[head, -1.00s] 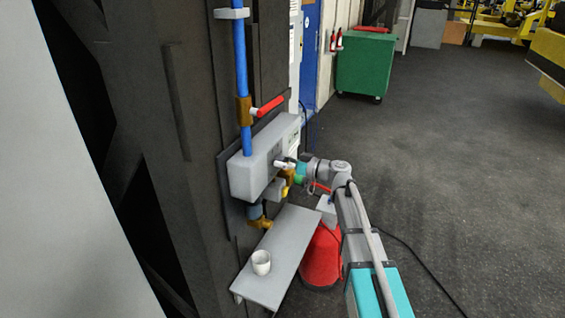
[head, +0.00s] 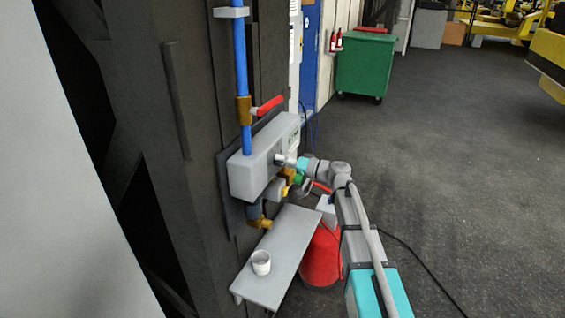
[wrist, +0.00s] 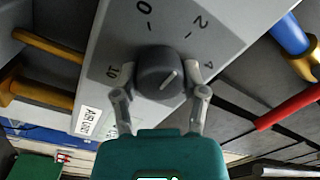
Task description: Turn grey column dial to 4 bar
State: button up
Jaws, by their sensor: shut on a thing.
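The grey dial (wrist: 160,72) is a dark round knob on the light grey box (head: 248,175) on the column. In the wrist view the numbers 0, 2, 4 and 10 show around it; others are hidden. Its white line points up and right, toward the side of 2 and 4; I cannot tell the exact reading. My gripper (wrist: 162,74) has one finger on each side of the knob and is shut on it. In the head view my gripper (head: 284,160) is at the box's front face and hides the dial.
A red-handled valve (head: 267,106) sits on the blue pipe above the box. Brass fittings (head: 258,222) are below it. A grey shelf (head: 278,262) holds a white cup (head: 261,262). A red container (head: 320,257) stands under my arm. Open floor lies to the right.

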jog(key=m, duration=0.6)
jog(key=shift+m, duration=0.3)
jog(key=m, duration=0.6)
jog(key=shift+t, duration=0.3)
jog(key=o, duration=1.1)
jog(key=shift+o, duration=0.2)
jog(key=shift+n, duration=0.4)
